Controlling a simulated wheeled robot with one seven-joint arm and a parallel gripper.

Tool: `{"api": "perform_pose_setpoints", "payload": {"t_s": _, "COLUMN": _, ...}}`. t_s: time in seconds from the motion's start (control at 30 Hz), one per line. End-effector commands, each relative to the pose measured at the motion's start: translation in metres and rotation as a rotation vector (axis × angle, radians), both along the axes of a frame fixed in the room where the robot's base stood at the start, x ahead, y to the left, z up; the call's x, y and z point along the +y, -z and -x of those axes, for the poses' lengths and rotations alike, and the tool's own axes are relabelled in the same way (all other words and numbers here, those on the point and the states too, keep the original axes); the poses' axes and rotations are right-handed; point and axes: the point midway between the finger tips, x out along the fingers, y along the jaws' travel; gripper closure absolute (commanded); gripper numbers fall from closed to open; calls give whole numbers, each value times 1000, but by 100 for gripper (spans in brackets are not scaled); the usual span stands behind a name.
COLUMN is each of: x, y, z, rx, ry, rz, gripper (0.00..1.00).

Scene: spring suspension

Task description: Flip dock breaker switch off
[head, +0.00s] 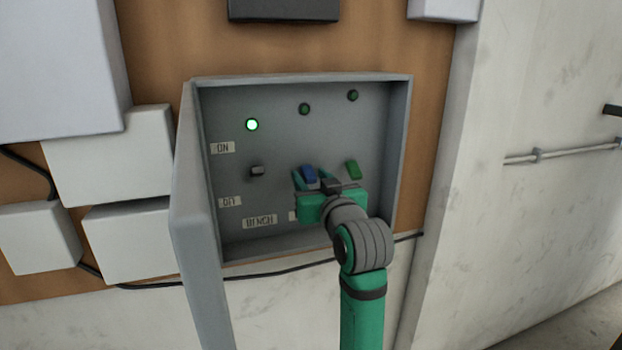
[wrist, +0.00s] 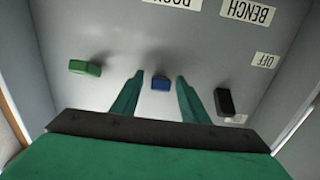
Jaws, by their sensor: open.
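The blue switch (head: 309,173) is in the middle of the row inside the open grey breaker box (head: 296,82). The label beneath it is mostly hidden by my gripper in the head view; an upside-down, cut-off label (wrist: 172,2) beside it in the wrist view seems to read DOCK. The lamp (head: 305,109) above the blue switch is dark. My gripper (head: 312,180) is open, its two fingers on either side of the blue switch in the wrist view (wrist: 160,84). I cannot tell whether they touch it or which way it is tilted.
A black switch (head: 257,171) above the BENCH label (head: 260,221) is to the left, with its lamp (head: 252,125) lit green. A green switch (head: 353,169) is to the right under a dark lamp (head: 353,95). The box door (head: 195,220) stands open at the left.

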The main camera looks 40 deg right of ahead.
Motion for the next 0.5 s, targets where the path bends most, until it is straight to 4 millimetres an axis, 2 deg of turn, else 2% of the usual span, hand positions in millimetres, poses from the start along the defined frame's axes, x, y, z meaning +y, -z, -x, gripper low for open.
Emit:
{"api": "perform_pose_setpoints", "payload": {"t_s": 0.27, "x": 0, "y": 0, "z": -1, "rx": 0, "ry": 0, "rz": 0, "gripper": 59}}
{"api": "perform_pose_setpoints", "payload": {"t_s": 0.43, "x": 0, "y": 0, "z": -1, "rx": 0, "ry": 0, "rz": 0, "gripper": 100}}
{"api": "perform_pose_setpoints", "payload": {"t_s": 0.5, "x": 0, "y": 0, "z": -1, "rx": 0, "ry": 0, "rz": 0, "gripper": 100}}
